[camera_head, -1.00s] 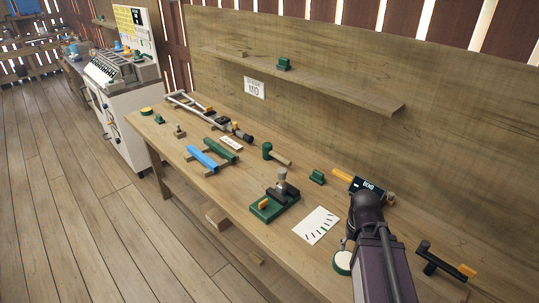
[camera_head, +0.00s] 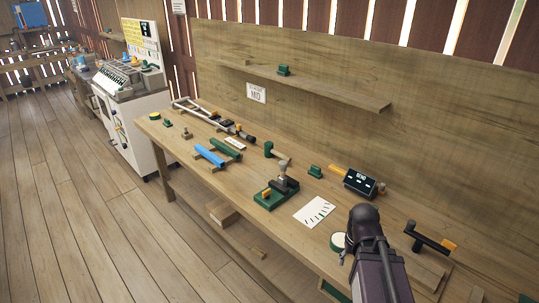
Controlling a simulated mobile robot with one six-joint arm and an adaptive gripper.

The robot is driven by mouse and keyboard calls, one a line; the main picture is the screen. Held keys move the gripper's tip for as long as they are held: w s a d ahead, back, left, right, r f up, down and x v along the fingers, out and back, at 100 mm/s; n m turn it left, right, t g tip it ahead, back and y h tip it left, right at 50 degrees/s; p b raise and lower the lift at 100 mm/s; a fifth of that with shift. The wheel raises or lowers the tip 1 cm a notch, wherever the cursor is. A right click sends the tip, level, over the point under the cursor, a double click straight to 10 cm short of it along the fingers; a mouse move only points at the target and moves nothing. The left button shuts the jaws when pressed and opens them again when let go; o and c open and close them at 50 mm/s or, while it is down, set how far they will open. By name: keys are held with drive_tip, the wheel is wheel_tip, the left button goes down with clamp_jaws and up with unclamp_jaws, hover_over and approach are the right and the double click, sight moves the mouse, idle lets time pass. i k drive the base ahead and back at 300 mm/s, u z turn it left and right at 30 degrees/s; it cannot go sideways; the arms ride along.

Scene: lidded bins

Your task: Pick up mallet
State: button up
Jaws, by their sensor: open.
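The mallet (camera_head: 269,149) lies on the workbench, in the middle of its length near the back wall. Its head is green and stands up at the left end. Its pale wooden handle runs to the right. My arm, dark and purple, reaches in from the lower right, with its black joint over the right part of the bench. My gripper is not clearly visible; it appears hidden behind the arm or out of the picture. The arm is well to the right of the mallet and apart from it.
A green vise-like fixture (camera_head: 278,190) stands in front of the mallet. Blue and green bars (camera_head: 210,155) lie to the left. A small green block (camera_head: 315,171), a dark display box (camera_head: 361,183) and a white card (camera_head: 314,211) are to the right. A shelf (camera_head: 330,88) juts out above.

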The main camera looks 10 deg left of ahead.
sight(270, 150)
drive_tip(key=z, duration=1.1)
drive_tip(key=k, duration=0.15)
drive_tip(key=u, duration=3.35)
drive_tip(key=i, duration=2.2)
drive_tip(key=u, duration=0.05)
